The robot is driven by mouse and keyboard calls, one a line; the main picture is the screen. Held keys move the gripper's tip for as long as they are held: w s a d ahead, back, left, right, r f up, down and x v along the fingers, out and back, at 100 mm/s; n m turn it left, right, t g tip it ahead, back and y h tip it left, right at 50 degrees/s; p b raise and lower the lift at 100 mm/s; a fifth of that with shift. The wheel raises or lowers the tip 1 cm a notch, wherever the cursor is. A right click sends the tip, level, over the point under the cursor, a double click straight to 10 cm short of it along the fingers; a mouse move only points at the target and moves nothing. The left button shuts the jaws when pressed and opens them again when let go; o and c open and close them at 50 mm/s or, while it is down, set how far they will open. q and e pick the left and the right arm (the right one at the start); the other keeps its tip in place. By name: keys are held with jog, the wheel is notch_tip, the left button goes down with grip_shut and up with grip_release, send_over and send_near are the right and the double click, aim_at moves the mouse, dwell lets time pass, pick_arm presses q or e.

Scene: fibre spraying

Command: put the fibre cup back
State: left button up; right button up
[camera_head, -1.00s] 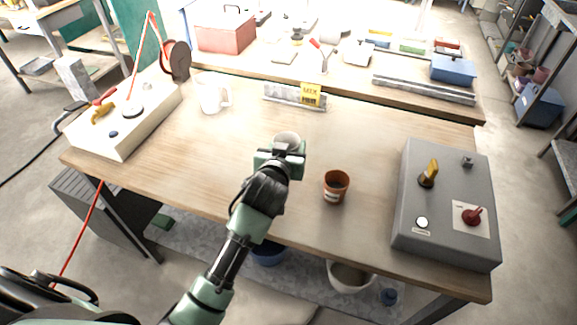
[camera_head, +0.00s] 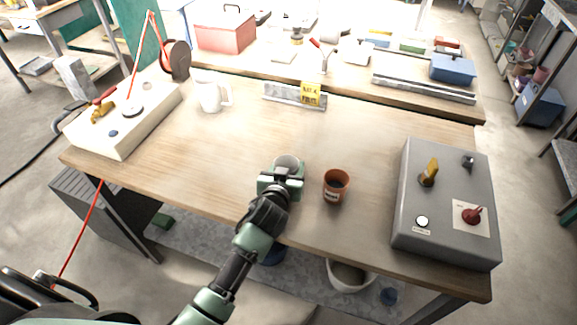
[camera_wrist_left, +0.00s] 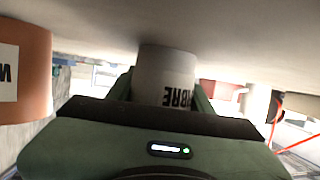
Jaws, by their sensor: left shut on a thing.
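The fibre cup (camera_head: 288,162) is a small pale grey cup near the middle of the table's front half. In the left wrist view, which is upside down, the cup (camera_wrist_left: 166,75) shows part of a dark label reading "BRE". My left gripper (camera_head: 282,176) is shut on the cup from the front, with a finger on each side. The cup looks upright and close to the tabletop; I cannot tell if it touches. A terracotta cup (camera_head: 336,185) with a white label stands just right of it, also in the left wrist view (camera_wrist_left: 22,72). My right gripper is out of view.
A grey control box (camera_head: 445,205) with a yellow lever and red knob fills the table's right end. A white jug (camera_head: 211,95) and a yellow-labelled holder (camera_head: 295,96) stand behind. A pale box (camera_head: 125,122) sits at the left. The table's middle left is clear.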

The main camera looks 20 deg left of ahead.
pick_arm(q)
jog(key=o, duration=1.4)
jog(key=shift+s+r, duration=0.1)
jog(key=shift+s, duration=0.1)
jog(key=b+v, duration=0.1)
jog(key=v, duration=1)
jog(key=shift+s+d+r, duration=0.1)
jog(key=shift+s+r, duration=0.1)
jog(key=shift+s, duration=0.1)
